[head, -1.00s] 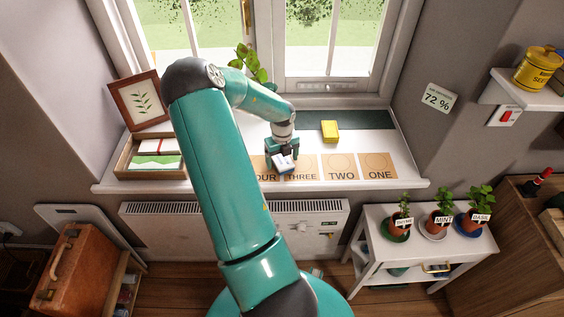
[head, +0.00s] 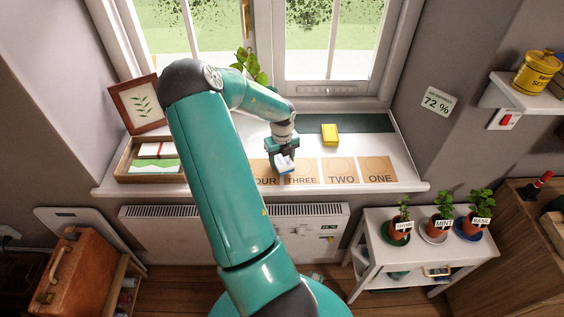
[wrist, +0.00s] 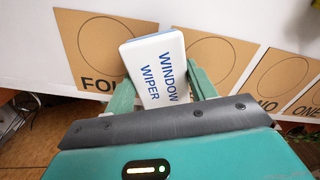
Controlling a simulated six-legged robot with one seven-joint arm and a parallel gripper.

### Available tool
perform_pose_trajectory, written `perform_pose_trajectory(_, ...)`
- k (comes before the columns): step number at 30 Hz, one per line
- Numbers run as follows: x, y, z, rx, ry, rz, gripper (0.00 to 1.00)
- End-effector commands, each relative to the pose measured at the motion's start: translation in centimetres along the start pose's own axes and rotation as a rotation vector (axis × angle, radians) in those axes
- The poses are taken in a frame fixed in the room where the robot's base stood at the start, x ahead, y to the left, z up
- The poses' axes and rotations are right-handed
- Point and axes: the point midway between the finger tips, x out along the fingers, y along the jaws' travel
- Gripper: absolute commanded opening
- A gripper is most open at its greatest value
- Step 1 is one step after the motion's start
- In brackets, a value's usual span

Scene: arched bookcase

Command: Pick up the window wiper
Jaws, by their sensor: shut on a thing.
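The window wiper is a white block with blue lettering that reads WINDOW WIPER; it fills the middle of the wrist view (wrist: 157,70). In the head view the window wiper (head: 284,164) is small, over the sill near the cards marked FOUR and THREE. My gripper (wrist: 160,92) has one finger on each side of the wiper and is shut on it. In the head view my gripper (head: 283,153) points down at the sill. I cannot tell whether the wiper's underside touches the sill.
Tan cards marked THREE (head: 303,170), TWO (head: 340,170) and ONE (head: 378,169) lie along the white sill (head: 408,184). A wooden tray (head: 150,175) and a leaning frame (head: 140,103) are at left.

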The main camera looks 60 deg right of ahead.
Motion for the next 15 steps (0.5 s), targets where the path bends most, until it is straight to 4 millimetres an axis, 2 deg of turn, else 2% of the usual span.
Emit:
perform_pose_trajectory(2,-1.4,0.0,0.1,0.000,-0.004,-0.001,0.29)
perform_pose_trajectory(5,-2.8,0.6,-1.1,0.001,-0.003,0.000,0.29)
perform_pose_trajectory(12,-7.0,2.0,-4.3,-0.001,-0.004,0.002,0.29)
perform_pose_trajectory(15,-8.1,2.8,-6.2,-0.001,-0.003,0.003,0.29)
